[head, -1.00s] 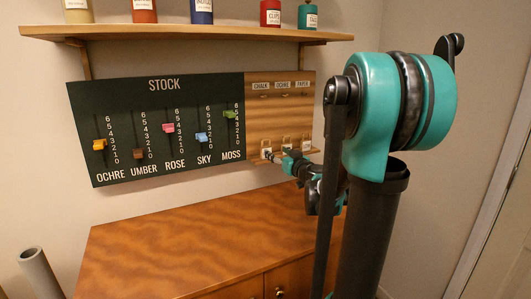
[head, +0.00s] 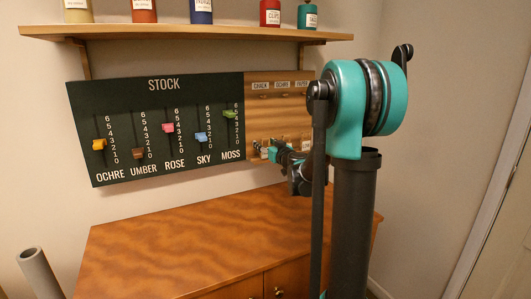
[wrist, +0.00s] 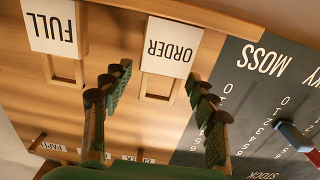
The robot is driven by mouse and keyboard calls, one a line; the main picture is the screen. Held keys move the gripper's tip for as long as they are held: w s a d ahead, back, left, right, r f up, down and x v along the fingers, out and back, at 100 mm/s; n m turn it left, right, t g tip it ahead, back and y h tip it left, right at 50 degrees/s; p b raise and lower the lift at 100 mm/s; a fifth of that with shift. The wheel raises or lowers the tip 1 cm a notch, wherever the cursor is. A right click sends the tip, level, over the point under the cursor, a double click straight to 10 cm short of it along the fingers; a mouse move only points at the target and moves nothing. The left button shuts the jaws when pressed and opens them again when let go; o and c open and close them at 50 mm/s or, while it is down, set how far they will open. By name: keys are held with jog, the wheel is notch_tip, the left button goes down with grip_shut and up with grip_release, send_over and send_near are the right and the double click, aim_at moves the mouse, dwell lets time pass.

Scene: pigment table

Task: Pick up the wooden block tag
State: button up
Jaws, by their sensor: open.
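Two tags with white faces and wooden loops sit along the wooden ledge (wrist: 235,22) in the wrist view, which is upside down. One reads ORDER (wrist: 170,48) and has a wooden loop (wrist: 158,98); the other reads FULL (wrist: 53,27) and is left of it. I cannot tell which is meant by the wooden block tag. My gripper (wrist: 161,95) is open, its two dark green-padded fingers apart on either side of the ORDER tag's loop, with nothing visibly held. In the head view my gripper (head: 264,152) is at the panel's lower left, and my arm hides most of the tags.
The dark stock board (head: 165,125) with coloured sliders is left of the wooden panel (head: 268,105). A blue-and-red slider (wrist: 297,137) shows near my right finger's side. A shelf of jars (head: 190,34) is above. The cabinet top (head: 170,245) below is clear.

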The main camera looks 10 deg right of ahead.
jog(key=c, duration=1.1)
jog(key=shift+s+r, duration=0.1)
jog(key=shift+r, duration=0.05)
jog(key=shift+s+r, duration=0.1)
jog(key=shift+r, duration=0.1)
notch_tip(320, 180, up, 7)
jog(key=shift+s+d+f, duration=0.1)
jog(key=shift+s+f, duration=0.05)
jog(key=v, duration=1.9)
jog(key=shift+s+f, duration=0.15)
